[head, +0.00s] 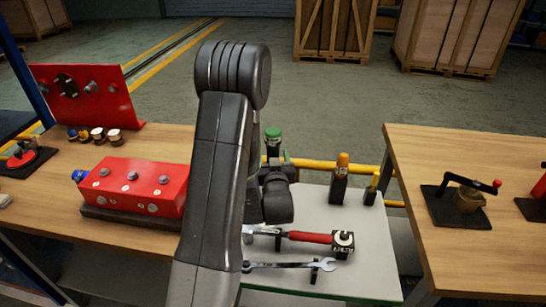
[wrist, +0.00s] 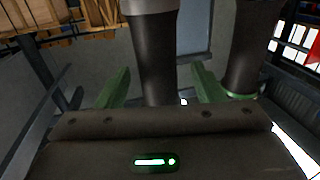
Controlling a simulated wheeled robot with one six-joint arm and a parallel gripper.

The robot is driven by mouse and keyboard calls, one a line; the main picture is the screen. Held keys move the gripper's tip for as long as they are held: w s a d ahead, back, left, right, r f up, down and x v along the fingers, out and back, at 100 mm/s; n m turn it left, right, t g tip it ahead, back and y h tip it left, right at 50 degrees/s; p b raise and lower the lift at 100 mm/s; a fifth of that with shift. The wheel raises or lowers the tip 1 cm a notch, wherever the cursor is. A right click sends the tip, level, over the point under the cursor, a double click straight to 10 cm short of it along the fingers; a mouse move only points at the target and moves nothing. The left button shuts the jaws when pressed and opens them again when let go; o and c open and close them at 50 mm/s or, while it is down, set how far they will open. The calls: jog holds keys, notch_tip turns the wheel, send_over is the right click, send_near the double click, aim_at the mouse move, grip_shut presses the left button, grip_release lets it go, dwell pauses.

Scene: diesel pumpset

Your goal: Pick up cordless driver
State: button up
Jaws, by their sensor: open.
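My gripper (head: 276,164) is at the back left of the grey-white cart top, partly hidden behind my arm in the head view. A dark upright tool with a green top (head: 273,138) stands just beyond it; it may be the cordless driver, but I cannot tell for sure. In the wrist view, the green fingers of my gripper (wrist: 160,72) are spread apart. A dark cylindrical body (wrist: 155,50) shows between them; contact cannot be seen. A second dark cylinder with a green ring (wrist: 250,50) stands to the right of the right finger.
An orange-topped tool (head: 340,180) and a yellow-topped one (head: 371,189) stand at the back. A red block (head: 130,185) is on the left bench; a crank device (head: 465,198) is on the right bench.

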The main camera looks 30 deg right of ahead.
jog(key=shift+p+x, duration=0.5)
jog(key=shift+x, duration=1.35)
jog(key=shift+d+r, duration=0.1)
jog(key=shift+r, duration=0.05)
grip_shut()
jog(key=shift+r, duration=0.2)
notch_tip(320, 180, up, 18)
jog(key=b, duration=0.1)
jog(key=shift+b, duration=0.4)
jog(key=shift+f, duration=0.15)
jog(key=c, duration=0.6)
grip_release()
jog(key=shift+c, duration=0.2)
grip_shut()
